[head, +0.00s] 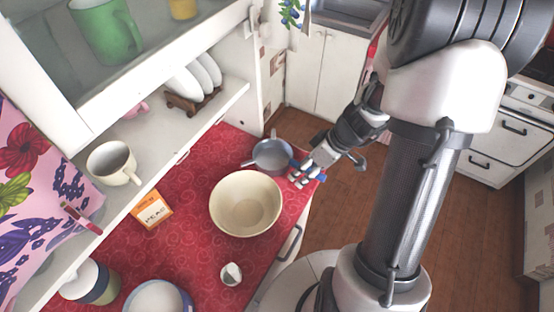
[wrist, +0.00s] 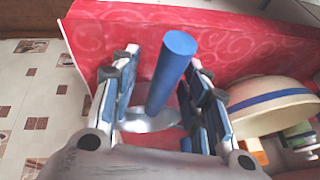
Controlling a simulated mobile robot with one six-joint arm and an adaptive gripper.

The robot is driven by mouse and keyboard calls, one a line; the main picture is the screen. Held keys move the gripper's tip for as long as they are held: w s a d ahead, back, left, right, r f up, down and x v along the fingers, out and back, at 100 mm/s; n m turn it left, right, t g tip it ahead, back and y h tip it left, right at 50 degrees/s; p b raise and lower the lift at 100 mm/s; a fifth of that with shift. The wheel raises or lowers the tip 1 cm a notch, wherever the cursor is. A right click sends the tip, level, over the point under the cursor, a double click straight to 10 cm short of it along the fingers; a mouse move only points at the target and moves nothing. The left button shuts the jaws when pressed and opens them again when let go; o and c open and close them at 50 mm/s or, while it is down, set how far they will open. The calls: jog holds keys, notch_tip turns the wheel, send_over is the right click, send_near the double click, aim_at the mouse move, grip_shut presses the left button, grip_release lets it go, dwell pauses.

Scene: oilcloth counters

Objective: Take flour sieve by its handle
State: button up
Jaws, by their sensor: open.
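The flour sieve (head: 271,154) is a grey-blue round pan on the red counter near its right end. Its blue handle (wrist: 172,72) stands out between my gripper's fingers in the wrist view, with a gap on both sides. Part of its pale bowl (wrist: 150,120) shows behind the handle, the rest hidden by the fingers. My gripper (head: 301,172) is open beside the sieve at the counter's edge, fingers either side of the handle. In the wrist view my gripper (wrist: 161,82) holds nothing.
A large cream bowl (head: 245,204) stands close to the sieve; its blue-banded side shows in the wrist view (wrist: 275,103). An orange box (head: 151,210), a small white jug (head: 231,274) and a shelf with a cream mug (head: 112,163) are further left. Open floor lies right of the counter.

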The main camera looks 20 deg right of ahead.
jog(key=shift+c, duration=0.4)
grip_shut()
dwell(0.4)
